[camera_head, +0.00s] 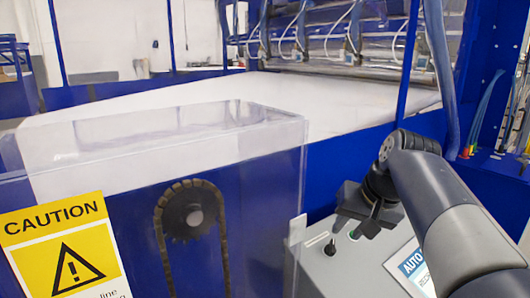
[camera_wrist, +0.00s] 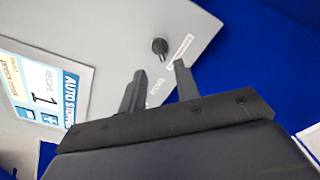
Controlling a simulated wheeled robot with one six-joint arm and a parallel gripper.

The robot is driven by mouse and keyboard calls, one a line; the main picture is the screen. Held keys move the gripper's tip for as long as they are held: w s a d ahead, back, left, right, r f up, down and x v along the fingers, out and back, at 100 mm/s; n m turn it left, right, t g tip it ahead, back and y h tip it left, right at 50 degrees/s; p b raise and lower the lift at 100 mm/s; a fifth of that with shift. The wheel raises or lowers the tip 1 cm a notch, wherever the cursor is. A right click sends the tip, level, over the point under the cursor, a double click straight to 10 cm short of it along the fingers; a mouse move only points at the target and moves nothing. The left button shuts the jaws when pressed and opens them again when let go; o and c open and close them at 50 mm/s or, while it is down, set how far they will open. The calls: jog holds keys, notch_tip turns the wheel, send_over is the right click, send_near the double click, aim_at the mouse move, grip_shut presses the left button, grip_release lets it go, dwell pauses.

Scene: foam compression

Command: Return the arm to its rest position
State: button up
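My gripper (camera_head: 366,226) is above the sloped grey control box (camera_head: 325,272), near its upper edge. In the wrist view my gripper (camera_wrist: 160,68) has its two dark fingers apart with nothing between them. A black knob (camera_wrist: 160,46) on the box face shows just beyond the fingertips, apart from them. My grey and black arm comes in from the right in the head view and covers part of the box.
A clear guard (camera_head: 270,180) covers a chain and sprocket (camera_head: 190,210) at left, beside a yellow caution sign (camera_head: 65,250). A white foam sheet (camera_head: 330,100) lies behind.

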aim_at(334, 245)
jog(key=x, duration=0.7)
jog(key=shift+p, duration=0.4)
jog(key=shift+w+f+n, duration=0.2)
jog(key=shift+f+n, duration=0.05)
jog(key=shift+n, duration=0.05)
jog(key=shift+s+n+b, duration=0.15)
jog(key=shift+n+b, duration=0.4)
jog(key=shift+n, duration=0.25)
jog(key=n+y+b, duration=0.1)
jog(key=n, duration=0.5)
jog(key=shift+r+n+b, duration=0.1)
jog(key=shift+n+b, duration=0.25)
jog(key=shift+n, duration=0.05)
jog(key=n, duration=0.4)
jog(key=shift+d+n+g, duration=0.1)
jog(key=shift+n+g, duration=0.2)
jog(key=n, duration=0.4)
jog(key=shift+n, duration=0.3)
jog(key=shift+d+r, duration=0.1)
jog(key=shift+r, duration=0.15)
jog(key=shift+v, duration=0.9)
